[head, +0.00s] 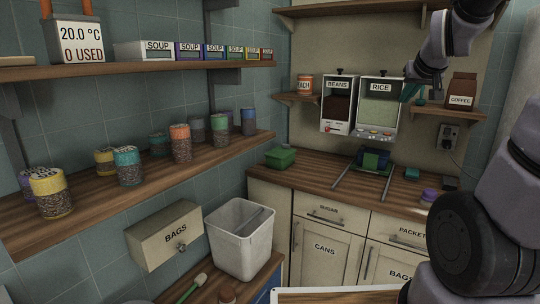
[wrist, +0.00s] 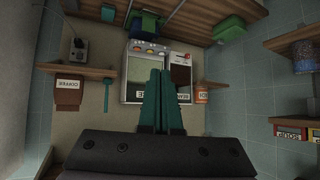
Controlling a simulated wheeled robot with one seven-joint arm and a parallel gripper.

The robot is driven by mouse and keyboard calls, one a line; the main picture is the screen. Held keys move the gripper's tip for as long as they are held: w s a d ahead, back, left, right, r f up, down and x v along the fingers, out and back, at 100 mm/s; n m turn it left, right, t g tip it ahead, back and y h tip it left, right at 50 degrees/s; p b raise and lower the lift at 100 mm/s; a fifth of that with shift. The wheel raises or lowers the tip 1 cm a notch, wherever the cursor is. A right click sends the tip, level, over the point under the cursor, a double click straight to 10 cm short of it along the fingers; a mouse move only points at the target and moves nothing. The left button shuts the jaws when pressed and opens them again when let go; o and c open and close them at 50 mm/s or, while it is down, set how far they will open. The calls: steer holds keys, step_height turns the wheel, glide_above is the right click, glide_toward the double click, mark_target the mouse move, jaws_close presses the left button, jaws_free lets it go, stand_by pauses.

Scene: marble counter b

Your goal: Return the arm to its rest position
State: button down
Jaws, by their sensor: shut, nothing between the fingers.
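My gripper (head: 411,90) is at the upper right of the head view, raised in front of the rice dispenser's right edge. Its teal fingers (wrist: 165,101) show close together in the wrist view, with nothing between them. My dark arm links fill the right side of the head view. The rice dispenser (head: 379,108) and the beans dispenser (head: 338,104) stand against the back wall behind the gripper. I cannot tell the exact gap between the gripper and the rice dispenser.
A right shelf (head: 448,113) holds a coffee bag (head: 461,90). Below, the wooden counter (head: 320,178) carries a green box (head: 281,157) and a blue-green block (head: 374,160) between two rails. A white bin (head: 239,239) and long jar shelf (head: 100,213) stand at left.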

steer(key=s+a+m+g+y, duration=0.1)
steer(key=s+a, duration=0.5)
steer(key=s, duration=0.3)
steer(key=s+a+r+g+y, duration=0.1)
steer(key=s+a+g+y, duration=0.1)
steer(key=s+a, duration=0.4)
steer(key=s, duration=0.3)
steer(key=shift+s+a+m, duration=0.25)
steer(key=shift+s+m, duration=0.1)
steer(key=shift+m, duration=0.05)
steer(key=shift+d+r, duration=0.1)
